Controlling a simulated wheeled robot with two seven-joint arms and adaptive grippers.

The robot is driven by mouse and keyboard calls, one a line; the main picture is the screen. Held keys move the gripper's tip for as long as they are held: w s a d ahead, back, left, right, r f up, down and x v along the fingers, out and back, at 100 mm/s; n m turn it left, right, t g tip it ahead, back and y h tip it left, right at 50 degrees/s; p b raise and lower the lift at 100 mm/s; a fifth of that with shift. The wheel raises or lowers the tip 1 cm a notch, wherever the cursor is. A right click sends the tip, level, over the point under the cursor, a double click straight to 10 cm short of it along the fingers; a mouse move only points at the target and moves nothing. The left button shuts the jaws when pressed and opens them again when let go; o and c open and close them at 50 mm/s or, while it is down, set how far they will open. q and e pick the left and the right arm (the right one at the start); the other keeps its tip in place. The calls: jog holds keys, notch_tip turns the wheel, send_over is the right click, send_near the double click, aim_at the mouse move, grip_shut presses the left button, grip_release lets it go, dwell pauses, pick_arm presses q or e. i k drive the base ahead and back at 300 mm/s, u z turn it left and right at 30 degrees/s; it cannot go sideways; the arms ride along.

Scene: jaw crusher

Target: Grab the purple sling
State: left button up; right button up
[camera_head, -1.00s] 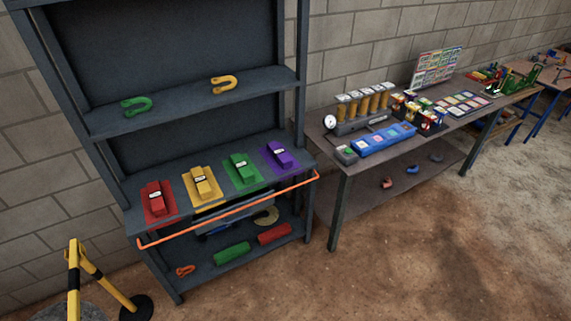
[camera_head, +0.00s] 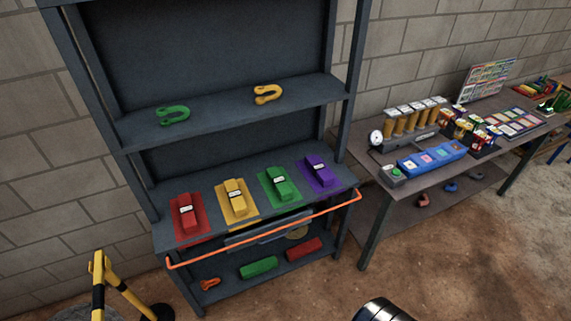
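The purple sling (camera_head: 320,169) is a folded bundle with a white label. It lies on a purple mat at the right end of the rack's middle shelf (camera_head: 217,222). To its left on the same shelf lie a green sling (camera_head: 280,185), a yellow sling (camera_head: 236,198) and a red sling (camera_head: 187,213), each on a mat of its own colour. A black and silver rounded part at the bottom edge appears to be mine. No gripper fingers show in the view.
An orange bar (camera_head: 270,231) runs along the shelf's front. Green (camera_head: 173,115) and yellow (camera_head: 268,94) shackles sit on the upper shelf. A yellow-black barrier (camera_head: 112,287) stands at lower left. A workbench (camera_head: 374,216) stands close to the right. Bare dirt floor lies in front.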

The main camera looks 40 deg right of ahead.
aim_at(318, 169)
jog(key=z, duration=0.05)
jog(key=i, duration=0.7)
jog(key=z, duration=0.7)
jog(key=i, duration=0.55)
jog(key=z, duration=0.45)
